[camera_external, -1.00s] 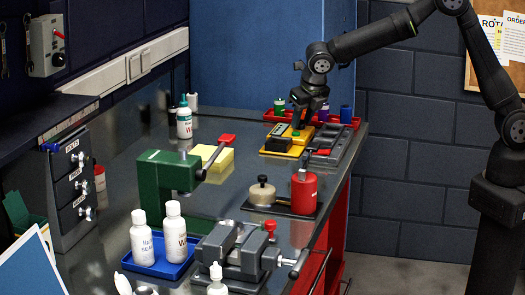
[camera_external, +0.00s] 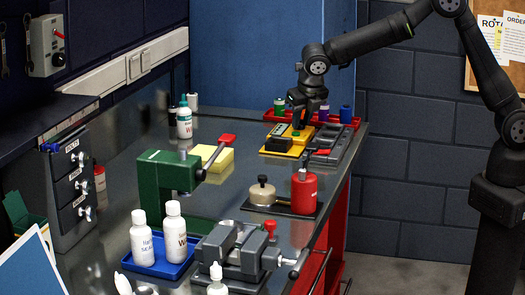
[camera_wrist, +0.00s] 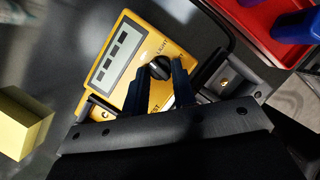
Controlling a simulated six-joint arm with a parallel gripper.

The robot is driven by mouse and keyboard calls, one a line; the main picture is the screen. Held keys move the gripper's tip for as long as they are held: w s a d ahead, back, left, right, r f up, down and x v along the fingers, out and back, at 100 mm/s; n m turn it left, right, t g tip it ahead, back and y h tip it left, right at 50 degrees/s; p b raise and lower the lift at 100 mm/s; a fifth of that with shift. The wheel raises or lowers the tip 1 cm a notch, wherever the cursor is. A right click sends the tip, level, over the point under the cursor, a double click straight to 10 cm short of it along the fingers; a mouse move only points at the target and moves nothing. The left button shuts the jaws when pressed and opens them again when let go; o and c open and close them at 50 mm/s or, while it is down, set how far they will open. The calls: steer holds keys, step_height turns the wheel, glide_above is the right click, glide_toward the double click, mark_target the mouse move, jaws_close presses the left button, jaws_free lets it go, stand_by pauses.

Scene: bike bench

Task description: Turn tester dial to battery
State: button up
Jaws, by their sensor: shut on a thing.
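The yellow tester (camera_external: 285,139) lies at the far right end of the bench. In the wrist view the tester (camera_wrist: 118,87) shows a display with several dark bars and the printed words LIGHT and TEST, the latter partly hidden. Its black dial (camera_wrist: 160,68) stands up from the face. My gripper (camera_wrist: 163,74) is over the tester with its two dark fingers closed on the dial, one on each side. In the outside view my gripper (camera_external: 300,118) points down onto the tester and hides the dial. I cannot read which mark the dial points to.
A red tray (camera_external: 330,120) with coloured cylinders stands behind the tester, and a grey tray (camera_external: 334,148) lies on its right. A yellow block (camera_external: 213,157), a red cylinder (camera_external: 304,192) and a green press (camera_external: 160,185) stand nearer on the bench.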

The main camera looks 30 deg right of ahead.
steer(key=m, duration=0.1)
steer(key=m+h, duration=0.1)
steer(key=m, duration=0.1)
steer(key=m+h, duration=0.1)
steer(key=m, duration=0.1)
steer(key=shift+w+a+g, duration=0.1)
steer(key=shift+a+g, duration=0.2)
steer(key=m, duration=0.3)
steer(key=m+g+h, duration=0.1)
steer(key=m, duration=0.1)
steer(key=shift+w+a+m+g+h, duration=0.2)
steer(key=shift+m+g+h, duration=0.1)
steer(key=shift+m, duration=0.1)
steer(key=m, duration=0.1)
steer(key=m+g, duration=0.1)
steer(key=m, duration=0.1)
steer(key=m+g, duration=0.1)
steer(key=m, duration=0.1)
steer(key=shift+w+h, duration=0.25)
steer(key=shift+h, duration=0.05)
steer(key=m, duration=0.2)
steer(key=m+g, duration=0.1)
steer(key=m, duration=0.1)
steer(key=m+g, duration=0.1)
steer(key=m, duration=0.1)
steer(key=shift+w, duration=0.25)
steer(key=shift+m, duration=0.3)
steer(key=o, duration=0.7)
steer(key=shift+v, duration=3.7)
